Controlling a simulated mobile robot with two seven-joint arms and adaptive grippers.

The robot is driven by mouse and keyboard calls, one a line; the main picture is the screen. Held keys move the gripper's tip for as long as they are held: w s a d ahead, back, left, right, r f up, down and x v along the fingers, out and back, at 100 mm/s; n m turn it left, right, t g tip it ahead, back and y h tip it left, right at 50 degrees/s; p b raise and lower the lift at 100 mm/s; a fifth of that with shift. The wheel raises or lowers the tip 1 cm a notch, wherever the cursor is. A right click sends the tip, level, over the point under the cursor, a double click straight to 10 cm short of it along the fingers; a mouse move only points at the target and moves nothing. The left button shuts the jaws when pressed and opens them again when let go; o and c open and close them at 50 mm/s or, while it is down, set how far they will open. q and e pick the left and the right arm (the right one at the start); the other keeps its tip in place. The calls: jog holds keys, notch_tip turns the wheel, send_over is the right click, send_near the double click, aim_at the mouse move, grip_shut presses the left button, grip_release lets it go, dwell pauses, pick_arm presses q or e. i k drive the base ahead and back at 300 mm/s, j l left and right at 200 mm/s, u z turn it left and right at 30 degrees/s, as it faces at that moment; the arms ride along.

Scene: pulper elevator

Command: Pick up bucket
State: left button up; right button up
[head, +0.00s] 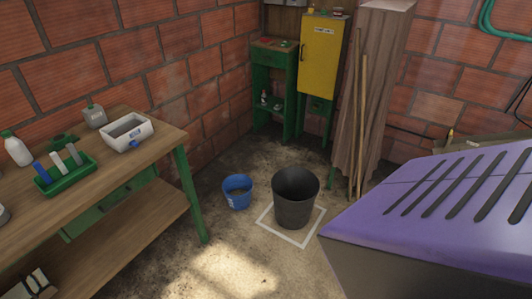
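Two buckets stand upright on the floor near the middle of the head view. A small blue bucket (237,193) with a pale label on its side is on the left. A larger dark grey bucket (294,203) stands to its right, inside a pale square outline (303,242) on the floor. A narrow gap of floor lies between them. I cannot tell which of the two the task means. Neither of my grippers shows in this view.
A wooden workbench (100,190) with bottles, a green tray (66,178) and a white box (127,133) stands at left. A purple machine cover (430,200) blocks the right front. A yellow cabinet (320,50) and leaning boards (375,90) stand behind. Floor before the buckets is clear.

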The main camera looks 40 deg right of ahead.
aim_at(237, 188)
jog(key=z, duration=1.15)
